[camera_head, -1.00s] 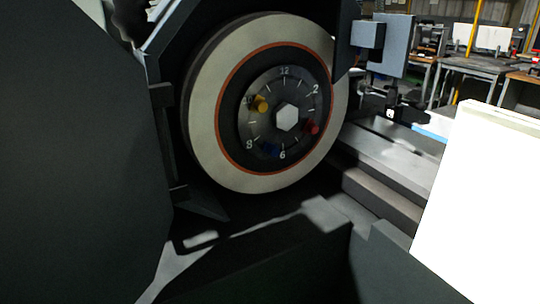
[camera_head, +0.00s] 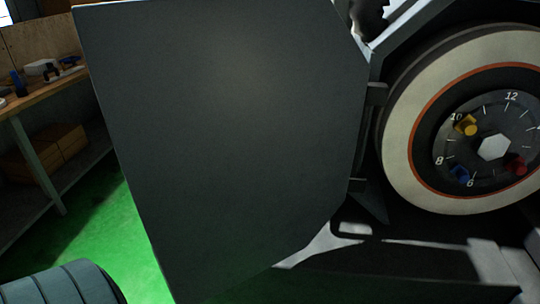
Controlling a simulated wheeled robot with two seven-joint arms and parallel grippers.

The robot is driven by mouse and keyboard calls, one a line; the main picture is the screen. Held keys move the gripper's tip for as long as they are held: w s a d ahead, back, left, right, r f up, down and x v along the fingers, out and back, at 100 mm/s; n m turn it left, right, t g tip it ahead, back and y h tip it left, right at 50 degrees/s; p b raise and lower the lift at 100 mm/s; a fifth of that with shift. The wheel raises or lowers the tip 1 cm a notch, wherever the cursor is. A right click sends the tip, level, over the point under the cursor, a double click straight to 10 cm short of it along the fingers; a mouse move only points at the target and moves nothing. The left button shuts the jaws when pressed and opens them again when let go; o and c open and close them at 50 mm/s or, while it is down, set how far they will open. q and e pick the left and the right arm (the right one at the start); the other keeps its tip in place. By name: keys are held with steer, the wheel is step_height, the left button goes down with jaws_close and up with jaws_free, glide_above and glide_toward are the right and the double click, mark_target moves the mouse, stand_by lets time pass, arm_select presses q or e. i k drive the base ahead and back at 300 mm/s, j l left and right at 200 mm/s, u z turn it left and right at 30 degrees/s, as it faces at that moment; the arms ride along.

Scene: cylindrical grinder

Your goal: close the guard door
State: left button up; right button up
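The guard door (camera_head: 235,140) is a large dark grey flat panel filling the middle of the head view. It stands open, swung out to the left of the grinding wheel (camera_head: 398,150). Its right edge meets the machine housing at hinges (camera_head: 376,94) beside the wheel. The wheel is pale with an orange ring and a dark numbered hub (camera_head: 494,147), and its face is uncovered. The wheel's right side is cut off by the frame. No handle shows on the visible face of the door. Neither of my grippers is in view.
A workbench (camera_head: 48,82) with small items on top and brown boxes (camera_head: 50,150) below stands at the left. Green floor (camera_head: 105,235) is clear between it and the door. A rounded grey ribbed shape (camera_head: 60,285) shows at the lower left; I cannot tell what it is.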

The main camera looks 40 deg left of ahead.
mark_target(233, 126)
steer(key=k+j+z, duration=0.15)
steer(key=k+j, duration=0.15)
steer(key=k+j+z, duration=0.1)
steer(key=j, duration=0.25)
steer(key=k+j+z, duration=0.15)
steer(key=j, duration=0.2)
steer(key=k+j+z, duration=0.1)
steer(key=j, duration=0.25)
steer(key=k+j+z, duration=0.15)
steer(key=k+j, duration=0.15)
steer(key=k+j+z, duration=0.1)
steer(key=j+z, duration=0.25)
steer(key=j, duration=0.85)
